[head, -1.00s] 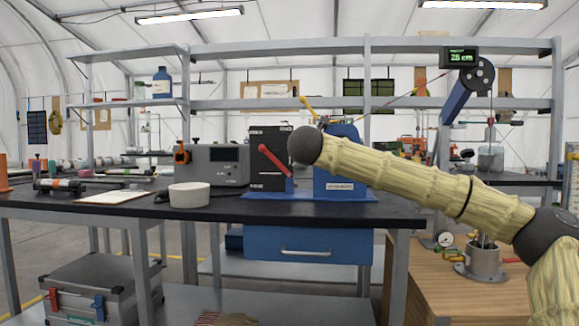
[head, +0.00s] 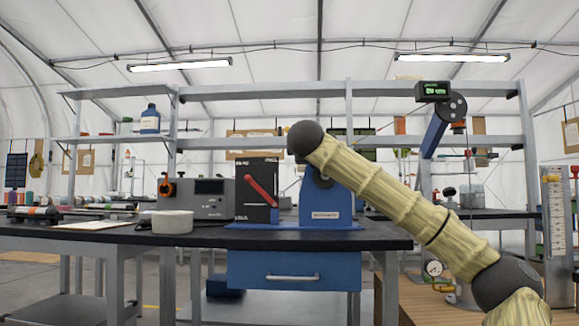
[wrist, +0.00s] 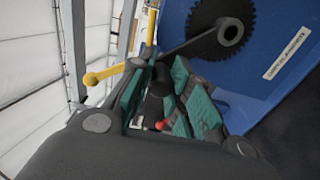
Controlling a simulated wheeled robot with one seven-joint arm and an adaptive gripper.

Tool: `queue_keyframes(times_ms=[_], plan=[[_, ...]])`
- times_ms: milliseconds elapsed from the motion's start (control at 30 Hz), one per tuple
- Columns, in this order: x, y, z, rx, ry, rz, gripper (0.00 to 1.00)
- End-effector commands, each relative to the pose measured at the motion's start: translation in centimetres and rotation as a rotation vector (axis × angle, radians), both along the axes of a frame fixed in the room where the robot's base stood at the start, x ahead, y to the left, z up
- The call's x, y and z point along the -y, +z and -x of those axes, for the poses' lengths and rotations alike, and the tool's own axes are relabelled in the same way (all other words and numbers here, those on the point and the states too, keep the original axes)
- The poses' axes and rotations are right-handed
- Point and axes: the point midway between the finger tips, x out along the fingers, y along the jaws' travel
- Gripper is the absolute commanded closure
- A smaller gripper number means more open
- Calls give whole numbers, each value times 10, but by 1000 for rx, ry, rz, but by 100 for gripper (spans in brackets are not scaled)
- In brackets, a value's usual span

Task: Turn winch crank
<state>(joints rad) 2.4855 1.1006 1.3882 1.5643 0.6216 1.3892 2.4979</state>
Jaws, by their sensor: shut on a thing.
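The blue winch (head: 325,207) stands on the dark bench top, beside a black box with a red lever (head: 262,192). In the wrist view the winch's blue side (wrist: 285,25) shows a dark toothed gear (wrist: 215,28). A dark crank arm (wrist: 190,44) runs from the gear hub to my gripper (wrist: 158,90). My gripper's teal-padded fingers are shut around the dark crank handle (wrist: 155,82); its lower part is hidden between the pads. In the head view my arm hides the gripper and crank. A yellow ball-ended lever (wrist: 100,75) sits close beside the fingers.
A gauge (head: 433,268) is low right.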

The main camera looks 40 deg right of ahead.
Motion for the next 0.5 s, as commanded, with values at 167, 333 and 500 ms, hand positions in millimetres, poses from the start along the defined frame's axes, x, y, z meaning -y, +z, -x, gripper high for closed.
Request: queue_keyframes(times_ms=[167,333,500], plan=[[9,1,8,22,-12,-25,100],[11,2,9,26,-14,-30,100],[11,2,9,26,-13,-30,100]])
